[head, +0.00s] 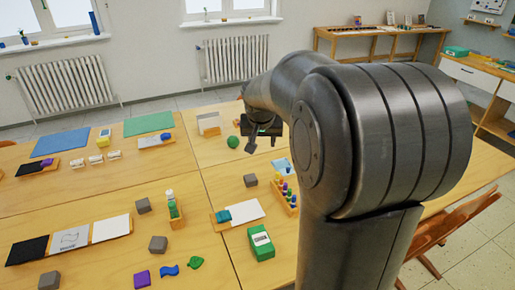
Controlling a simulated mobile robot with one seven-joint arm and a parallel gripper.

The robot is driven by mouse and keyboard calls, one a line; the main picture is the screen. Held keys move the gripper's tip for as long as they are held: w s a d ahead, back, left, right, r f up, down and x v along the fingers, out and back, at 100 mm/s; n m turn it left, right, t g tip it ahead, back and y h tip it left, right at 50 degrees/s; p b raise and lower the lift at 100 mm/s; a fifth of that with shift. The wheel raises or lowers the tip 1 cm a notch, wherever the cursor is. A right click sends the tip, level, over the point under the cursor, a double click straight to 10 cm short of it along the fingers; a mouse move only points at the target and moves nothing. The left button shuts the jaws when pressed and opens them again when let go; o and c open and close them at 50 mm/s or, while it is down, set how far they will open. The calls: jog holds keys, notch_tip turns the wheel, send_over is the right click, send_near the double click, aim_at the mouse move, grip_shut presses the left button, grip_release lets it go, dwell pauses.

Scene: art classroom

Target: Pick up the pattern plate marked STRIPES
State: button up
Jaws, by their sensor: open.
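No plate with a readable STRIPES mark shows. A grey plate (72,239) with a dark curved mark and tiny lettering lies between a black plate (27,250) and a white plate (111,228) on a wooden rack at the front left. Pale plates (208,121) stand at the far side of the table, left of my gripper; their markings cannot be made out. My gripper (261,143) points down over the far part of the table, open, with nothing seen between its fingers. My arm hides much of the right side.
A green ball (233,142) lies just left of my gripper. A peg rack (285,196), a green-and-white box (261,243), grey blocks (158,244) and a bottle on a wooden stand (173,207) occupy the near table (205,258). Chairs (455,228) stand at right.

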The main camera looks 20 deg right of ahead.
jog(key=w+d+f+m, duration=0.2)
jog(key=w+d+f, duration=0.6)
jog(key=w+f, duration=0.1)
jog(key=m, duration=0.2)
send_near(284, 165)
jog(key=s, duration=0.3)
jog(key=shift+f+g, duration=0.25)
jog(key=shift+g, duration=0.15)
jog(key=shift+s+x, duration=0.2)
jog(key=shift+x, duration=2.4)
jog(key=shift+f, duration=0.1)
jog(key=shift+c, duration=0.3)
grip_shut()
